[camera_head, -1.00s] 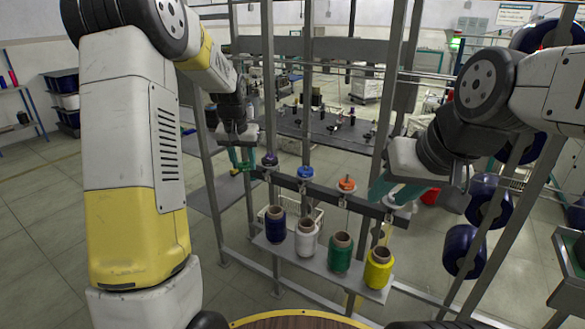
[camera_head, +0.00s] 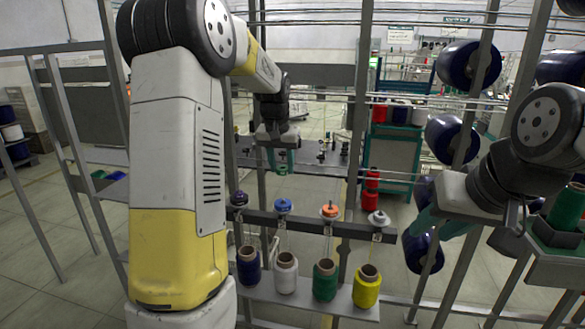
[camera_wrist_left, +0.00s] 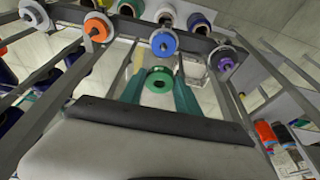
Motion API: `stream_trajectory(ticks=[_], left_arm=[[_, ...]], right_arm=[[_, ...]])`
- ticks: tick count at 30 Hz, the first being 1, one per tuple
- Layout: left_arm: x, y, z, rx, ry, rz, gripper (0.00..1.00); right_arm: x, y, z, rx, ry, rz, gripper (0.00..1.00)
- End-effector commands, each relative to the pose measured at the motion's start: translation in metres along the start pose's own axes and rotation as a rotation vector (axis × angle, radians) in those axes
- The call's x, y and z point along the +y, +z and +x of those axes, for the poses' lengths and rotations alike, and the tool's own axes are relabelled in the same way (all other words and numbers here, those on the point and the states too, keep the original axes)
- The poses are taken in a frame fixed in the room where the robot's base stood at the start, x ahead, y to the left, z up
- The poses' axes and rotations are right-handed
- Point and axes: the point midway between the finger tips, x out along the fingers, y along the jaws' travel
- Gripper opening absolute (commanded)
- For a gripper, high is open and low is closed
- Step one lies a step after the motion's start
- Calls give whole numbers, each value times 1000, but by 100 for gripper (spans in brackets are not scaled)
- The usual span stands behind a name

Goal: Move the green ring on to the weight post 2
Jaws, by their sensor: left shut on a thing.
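The green ring (camera_wrist_left: 159,80) is pinched between the teal fingers of my left gripper (camera_wrist_left: 160,92) in the left wrist view. In the head view my left gripper (camera_head: 281,162) hangs above and apart from the rail, in line with the blue-topped post (camera_head: 283,207). The purple-topped post (camera_head: 239,199) is to its left; the orange-topped post (camera_head: 330,211) and white-topped post (camera_head: 379,219) are to its right. No post number is readable. My right gripper (camera_head: 440,225) is right of the white-topped post, its fingers apart and seemingly empty.
The dark rail (camera_head: 308,223) carries the posts. Below it a shelf holds blue (camera_head: 248,267), white (camera_head: 286,273), green (camera_head: 325,280) and yellow (camera_head: 366,287) spools. Metal uprights (camera_head: 360,100) stand close to the left gripper. Large blue spools (camera_head: 469,63) are at right.

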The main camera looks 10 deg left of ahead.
Motion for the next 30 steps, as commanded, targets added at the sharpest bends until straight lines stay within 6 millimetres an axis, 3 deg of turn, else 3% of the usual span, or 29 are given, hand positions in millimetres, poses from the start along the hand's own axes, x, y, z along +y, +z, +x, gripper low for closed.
stream_trajectory(ticks=[15,30], left_arm=[[0,20,63,-4,0,0,0],[0,23,72,-2,0,0,0]], right_arm=[[0,0,0,0,0,0,36],[0,0,0,0,0,0,36]])
